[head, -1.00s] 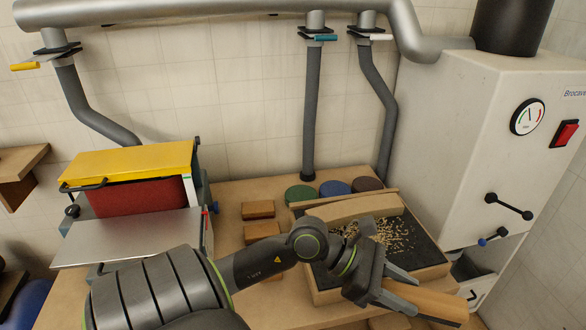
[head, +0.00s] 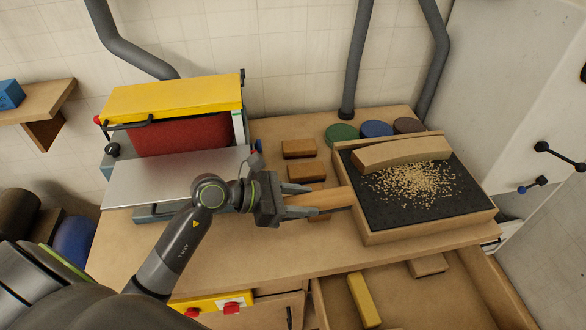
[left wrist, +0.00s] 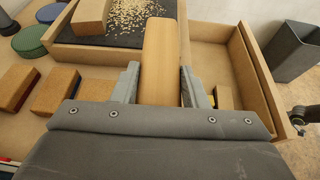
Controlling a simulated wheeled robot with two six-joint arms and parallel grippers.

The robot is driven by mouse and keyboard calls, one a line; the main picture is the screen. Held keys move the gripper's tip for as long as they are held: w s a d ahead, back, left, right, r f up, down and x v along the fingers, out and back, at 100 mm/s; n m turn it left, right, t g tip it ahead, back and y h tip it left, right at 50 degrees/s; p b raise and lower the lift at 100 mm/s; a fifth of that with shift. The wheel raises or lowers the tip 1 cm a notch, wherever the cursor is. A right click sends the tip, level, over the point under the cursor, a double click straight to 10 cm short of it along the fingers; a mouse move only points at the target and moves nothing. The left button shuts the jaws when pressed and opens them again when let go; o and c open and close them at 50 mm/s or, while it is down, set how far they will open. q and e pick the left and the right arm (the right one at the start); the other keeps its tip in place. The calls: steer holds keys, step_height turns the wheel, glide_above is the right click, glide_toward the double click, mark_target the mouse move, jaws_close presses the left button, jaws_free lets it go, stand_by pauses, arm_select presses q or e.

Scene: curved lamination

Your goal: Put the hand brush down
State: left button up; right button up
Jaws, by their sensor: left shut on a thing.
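My left gripper (head: 300,200) is shut on the hand brush (head: 333,198), of which a plain wooden body shows. The brush points right toward the sanding-dust tray, low over the bench, in the head view. I cannot tell whether it touches the bench. In the left wrist view the brush (left wrist: 160,62) lies between the two fingers (left wrist: 158,85), its far end near the dust tray's edge. Its bristles do not show.
The tray (head: 375,238) holds a curved wooden piece (head: 400,152) and scattered chips (head: 412,182). Small wood blocks (head: 299,149) lie left of it. A yellow-topped machine (head: 172,98) stands at the left. An open drawer (head: 455,285) holds a yellow block (head: 363,299). Front bench top (head: 300,253) is clear.

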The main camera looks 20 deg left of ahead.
arm_select(q)
steer(key=d+f, duration=0.1)
steer(key=w+d+f, duration=0.1)
steer(key=shift+w+d+f, duration=0.15)
steer(key=shift+w+d, duration=0.05)
steer(key=shift+d, duration=0.2)
steer(key=shift+d+f, duration=0.2)
steer(key=shift+d, duration=0.05)
glide_above(314, 241)
step_height(314, 241, down, 6)
steer(key=shift+d+f, duration=0.1)
step_height(314, 241, down, 3)
steer(key=shift+f, duration=0.35)
arm_select(e)
steer(key=shift+s, duration=0.1)
arm_select(q)
steer(key=shift+f, duration=0.2)
arm_select(e)
steer(key=shift+f, duration=0.15)
